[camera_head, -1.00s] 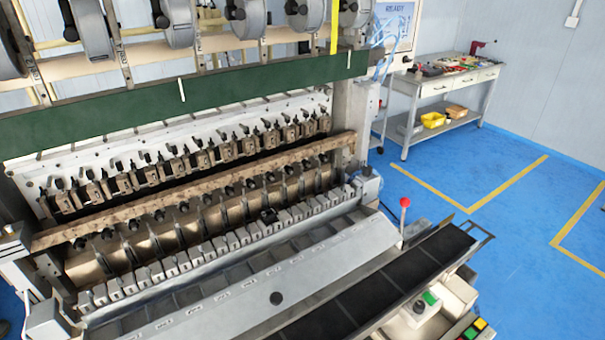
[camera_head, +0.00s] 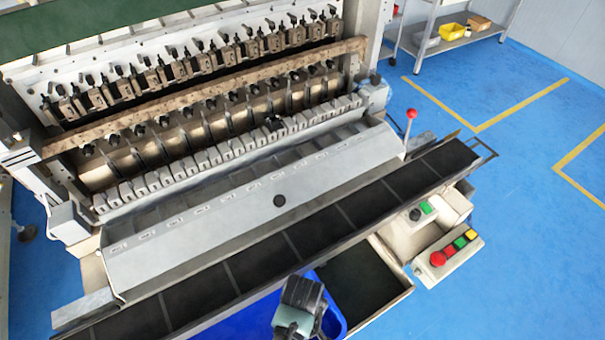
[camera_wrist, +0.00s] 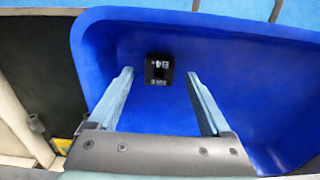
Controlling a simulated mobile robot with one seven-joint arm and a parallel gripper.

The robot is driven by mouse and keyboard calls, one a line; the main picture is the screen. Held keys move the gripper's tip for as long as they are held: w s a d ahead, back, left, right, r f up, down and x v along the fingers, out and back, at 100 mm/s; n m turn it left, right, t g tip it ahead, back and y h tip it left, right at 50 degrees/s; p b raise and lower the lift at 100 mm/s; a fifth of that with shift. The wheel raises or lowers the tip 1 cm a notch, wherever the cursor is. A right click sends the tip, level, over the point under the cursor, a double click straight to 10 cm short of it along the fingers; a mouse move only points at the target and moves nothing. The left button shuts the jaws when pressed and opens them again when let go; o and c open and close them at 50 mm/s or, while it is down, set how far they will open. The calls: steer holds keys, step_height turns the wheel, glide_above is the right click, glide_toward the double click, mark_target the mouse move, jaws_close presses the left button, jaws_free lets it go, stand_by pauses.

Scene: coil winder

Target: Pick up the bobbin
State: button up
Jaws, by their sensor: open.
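A small black bobbin (camera_wrist: 159,70) with pale markings lies in a blue bin (camera_wrist: 230,40) in the wrist view. My gripper (camera_wrist: 159,80) is open above the bin, with one pale blue finger on either side of the bobbin in the picture. The fingers do not visibly touch it; the height gap is hard to judge. In the head view, my gripper (camera_head: 298,308) shows at the bottom edge over the blue bin (camera_head: 333,318), and hides the bobbin there.
The coil winder (camera_head: 200,215) fills the left and middle. A long black tray (camera_head: 355,212) runs along its front, close to the bin. A dark open box (camera_head: 355,280) stands right of the bin. A button panel (camera_head: 448,250) is at right, with clear blue floor beyond.

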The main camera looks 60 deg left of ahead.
steer(key=shift+f, duration=1.15)
jaws_close()
